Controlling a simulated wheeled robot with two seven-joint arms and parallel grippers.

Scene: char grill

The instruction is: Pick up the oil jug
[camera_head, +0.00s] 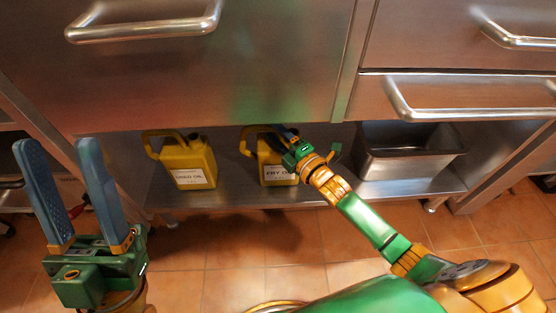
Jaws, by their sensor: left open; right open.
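Two yellow jugs stand upright on the low metal shelf. The left jug (188,160) has a white label that seems to read "USED OIL". The right jug (268,153) has a label that seems to read "FRY OIL", partly covered by my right gripper. My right gripper (284,132) is open and reaches in at the top of the right jug, by its handle; its fingers are mostly hidden, so contact is unclear. My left gripper (68,185) is open and empty, fingers pointing up, in front of the shelf at the left.
A steel pan (408,165) sits on the shelf (240,195) to the right of the jugs. Steel drawers with bar handles (145,30) overhang the shelf closely. The tiled floor (235,255) in front is clear apart from my arms.

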